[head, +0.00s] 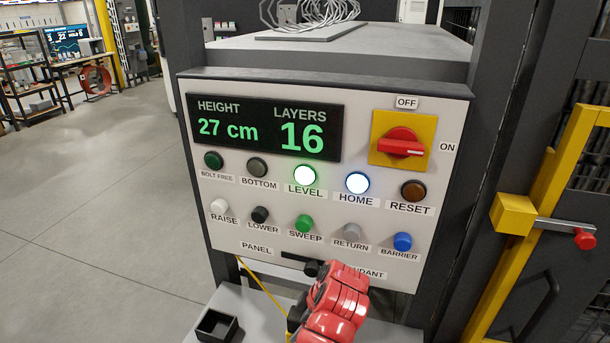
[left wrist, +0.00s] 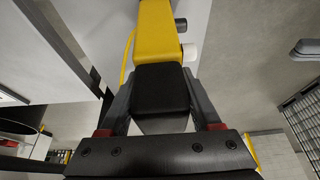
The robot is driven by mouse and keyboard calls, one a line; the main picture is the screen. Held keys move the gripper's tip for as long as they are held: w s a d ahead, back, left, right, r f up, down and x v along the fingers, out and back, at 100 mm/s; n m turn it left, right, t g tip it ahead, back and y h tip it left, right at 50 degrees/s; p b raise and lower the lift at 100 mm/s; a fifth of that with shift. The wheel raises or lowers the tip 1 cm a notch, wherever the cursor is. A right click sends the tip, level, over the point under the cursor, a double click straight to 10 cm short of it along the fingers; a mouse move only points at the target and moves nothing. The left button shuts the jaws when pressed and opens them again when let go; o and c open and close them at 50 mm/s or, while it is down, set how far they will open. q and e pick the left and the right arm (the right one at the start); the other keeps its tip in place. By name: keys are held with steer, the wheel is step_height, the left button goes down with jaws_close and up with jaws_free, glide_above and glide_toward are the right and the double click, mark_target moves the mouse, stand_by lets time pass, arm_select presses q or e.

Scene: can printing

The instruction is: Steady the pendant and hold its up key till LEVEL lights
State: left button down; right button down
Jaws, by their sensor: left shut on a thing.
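The pendant (left wrist: 158,35) shows in the left wrist view, with a yellow body and a black lower part. My left gripper (left wrist: 157,88) is shut on the black part, one finger on each side. A white key (left wrist: 190,52) and a dark key (left wrist: 181,22) stick out from its right side; nothing is seen touching them. In the head view my left gripper (head: 297,314) is partly hidden by its red arm, below the panel; the pendant is not clear there. The LEVEL lamp (head: 304,175) is lit green. My right gripper is not in view.
The panel (head: 225,225) reads HEIGHT 27 cm and LAYERS 16. A red switch (head: 401,147) sits at the upper right. A yellow cord (head: 262,290) hangs below. A black tray (head: 216,325) is at the bottom. Floor at left is clear.

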arm_select(q)
steer(key=shift+s+f, duration=0.1)
jaws_free()
stand_by(0.4)
steer(key=shift+v, duration=5.95)
